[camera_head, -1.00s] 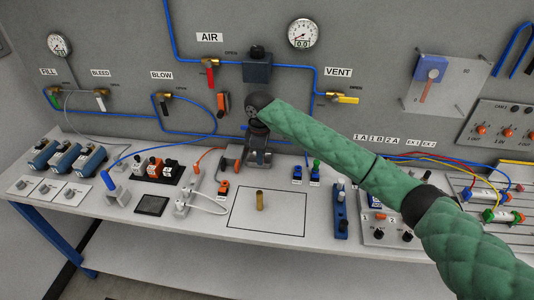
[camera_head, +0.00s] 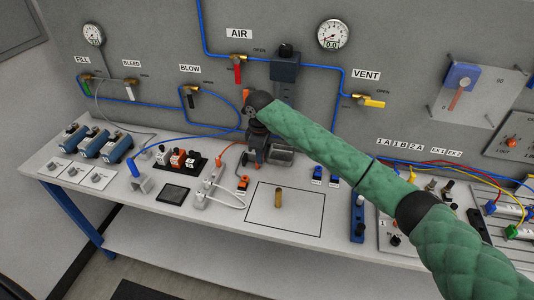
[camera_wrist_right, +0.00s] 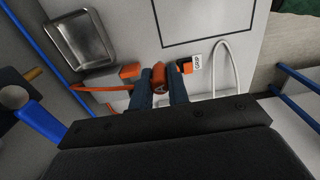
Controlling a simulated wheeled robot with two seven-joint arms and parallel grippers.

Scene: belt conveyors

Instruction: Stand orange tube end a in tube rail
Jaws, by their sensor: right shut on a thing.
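My right gripper (camera_head: 256,158) is shut on an orange tube end (camera_wrist_right: 159,70) marked A, which shows between its two dark fingers in the right wrist view. In the head view the gripper hangs above the bench, left of the metal tray, and largely hides this end. The orange tube (camera_head: 226,155) arcs up from the white rail-like piece (camera_head: 206,191) toward the gripper. I take this piece to be the tube rail; a white tube loops from it. In the right wrist view my gripper hides much of the bench below. My left gripper is out of view.
A metal tray (camera_wrist_right: 80,40) and an orange block (camera_wrist_right: 129,71) lie close to the gripper. An orange piece (camera_head: 243,183) sits beside a GRIP label (camera_wrist_right: 198,62).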

